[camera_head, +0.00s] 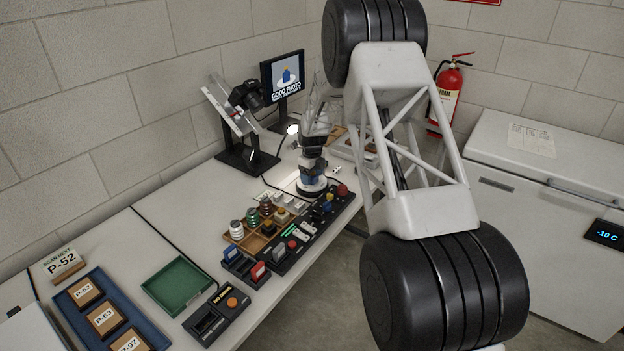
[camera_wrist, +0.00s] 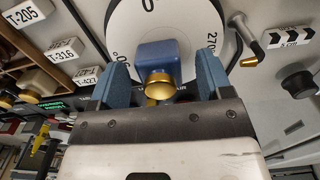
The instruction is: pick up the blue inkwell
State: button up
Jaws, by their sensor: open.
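The blue inkwell (camera_wrist: 157,55) with a gold neck stands on the white turntable disc (camera_wrist: 205,15), which has degree marks. My gripper (camera_wrist: 163,75) is open, with one blue finger on each side of the inkwell. A gap shows between the inkwell and each finger, wider on the right. In the head view my gripper (camera_head: 312,166) points down over the turntable (camera_head: 311,188). There the inkwell is hard to tell from the blue fingers.
A wooden tray (camera_head: 248,246) of bottles and a black control panel (camera_head: 300,240) lie nearby. A camera on a stand (camera_head: 247,97) and a screen (camera_head: 285,75) stand behind. The green tray (camera_head: 178,285) is empty.

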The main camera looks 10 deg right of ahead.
jog(key=c, duration=1)
jog(key=shift+c, duration=0.2)
jog(key=shift+r, duration=0.15)
jog(key=shift+r, duration=0.9)
jog(key=shift+s+r, duration=0.25)
jog(key=shift+r, duration=0.55)
jog(key=s, duration=0.5)
jog(key=s+r, duration=0.1)
jog(key=s, duration=0.9)
jog(key=shift+s+r, duration=0.2)
jog(key=shift+s, duration=0.05)
